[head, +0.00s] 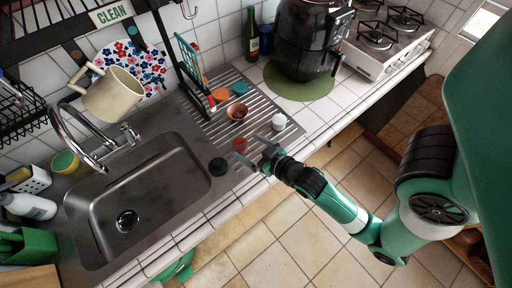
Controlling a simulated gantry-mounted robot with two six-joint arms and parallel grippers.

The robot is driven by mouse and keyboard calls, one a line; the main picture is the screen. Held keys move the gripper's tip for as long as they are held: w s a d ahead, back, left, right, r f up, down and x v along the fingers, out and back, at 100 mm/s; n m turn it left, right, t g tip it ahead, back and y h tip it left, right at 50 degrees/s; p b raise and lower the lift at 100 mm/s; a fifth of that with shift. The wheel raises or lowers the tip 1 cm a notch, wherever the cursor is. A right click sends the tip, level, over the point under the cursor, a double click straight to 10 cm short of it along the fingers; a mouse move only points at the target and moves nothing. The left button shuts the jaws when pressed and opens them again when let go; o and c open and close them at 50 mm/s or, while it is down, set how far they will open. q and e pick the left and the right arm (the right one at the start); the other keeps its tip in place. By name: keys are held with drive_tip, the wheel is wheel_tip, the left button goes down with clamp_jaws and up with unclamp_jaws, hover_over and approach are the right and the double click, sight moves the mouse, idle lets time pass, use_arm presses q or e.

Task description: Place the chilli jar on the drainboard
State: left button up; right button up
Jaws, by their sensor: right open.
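A small red-topped jar (239,144), which looks like the chilli jar, stands near the front edge of the ridged metal drainboard (262,108). I cannot read a label on it. My right gripper (246,148) is open beside it, with its fingertips pointing at the jar, one on either side in the picture. I cannot tell whether they touch it. My left gripper is not in view.
On the drainboard are a terracotta pot (237,112), a white-topped jar (279,121), an orange lid (220,95) and a blue lid (240,88). A black-topped jar (218,166) stands by the sink (150,190). A black air fryer (303,40) stands behind.

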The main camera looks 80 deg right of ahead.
sight(245, 145)
drive_tip(key=v, duration=0.3)
drive_tip(key=shift+s+a+r, duration=0.1)
drive_tip(key=shift+s+a, duration=0.05)
drive_tip(key=shift+s, duration=0.15)
drive_tip(key=shift+w+r, duration=0.1)
drive_tip(key=w+a+r+n+t+y, duration=0.1)
drive_tip(key=w+a+r+t, duration=0.25)
drive_tip(key=w+r, duration=0.7)
drive_tip(key=w+a+r+n+t+y, duration=0.15)
drive_tip(key=w+r+t, duration=0.4)
drive_tip(key=r, duration=0.95)
drive_tip(key=s+a+r+n+t+y, duration=0.1)
drive_tip(key=a+r+t+y, duration=0.1)
drive_tip(key=r, duration=0.7)
drive_tip(key=s+a+r+n+t+y, duration=0.1)
drive_tip(key=a+r, duration=0.4)
drive_tip(key=r, duration=0.5)
drive_tip(key=s+a+r+n+t+y, duration=0.1)
drive_tip(key=a+r+n+t+y, duration=0.1)
drive_tip(key=r, duration=0.8)
drive_tip(key=a+t+y, duration=0.1)
drive_tip(key=a+t, duration=0.1)
drive_tip(key=shift+a+n+y, duration=0.25)
drive_tip(key=shift+n+y, duration=0.1)
drive_tip(key=shift+r, duration=0.15)
